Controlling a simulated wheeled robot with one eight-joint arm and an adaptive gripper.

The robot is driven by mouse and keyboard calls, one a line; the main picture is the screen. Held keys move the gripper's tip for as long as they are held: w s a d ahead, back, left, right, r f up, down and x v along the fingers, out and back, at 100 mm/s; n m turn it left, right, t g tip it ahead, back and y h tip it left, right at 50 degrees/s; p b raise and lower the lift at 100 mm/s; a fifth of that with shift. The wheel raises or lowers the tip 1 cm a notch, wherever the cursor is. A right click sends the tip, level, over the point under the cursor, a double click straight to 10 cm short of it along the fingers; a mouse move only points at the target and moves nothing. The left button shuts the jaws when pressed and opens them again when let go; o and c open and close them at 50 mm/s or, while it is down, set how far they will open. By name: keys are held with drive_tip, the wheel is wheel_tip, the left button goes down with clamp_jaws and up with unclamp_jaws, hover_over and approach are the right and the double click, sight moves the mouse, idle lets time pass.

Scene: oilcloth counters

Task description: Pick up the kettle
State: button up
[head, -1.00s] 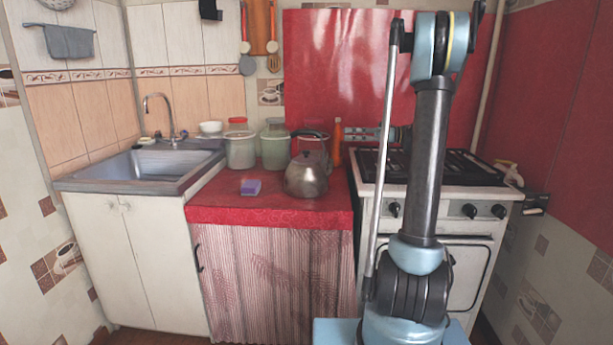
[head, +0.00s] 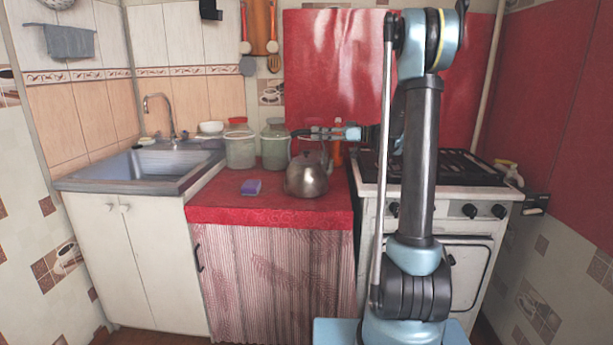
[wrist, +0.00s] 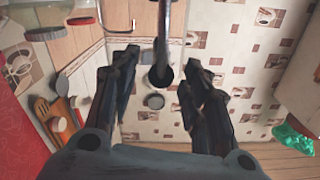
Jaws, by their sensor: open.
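The metal kettle (head: 306,180) stands upright on the red oilcloth counter (head: 228,205), near its right end by the stove. My gripper (head: 308,133) reaches in from the right at the height of the kettle's handle, with its fingers pointing left. The fingers overlap the dark handle in the head view, so the handle is hard to make out there. In the wrist view my gripper (wrist: 160,64) is open, with a finger on each side of a dark upright bar, which looks like the kettle handle (wrist: 163,32). I see no clear contact with it.
A purple sponge (head: 251,187) lies left of the kettle. The sink (head: 150,165) is on the left, the stove (head: 460,170) on the right. The counter's front is clear.

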sight(310, 132)
drive_tip(key=shift+w+a, duration=0.1)
drive_tip(key=shift+a, duration=2.45)
drive_tip(key=shift+r, duration=0.1)
clamp_jaws()
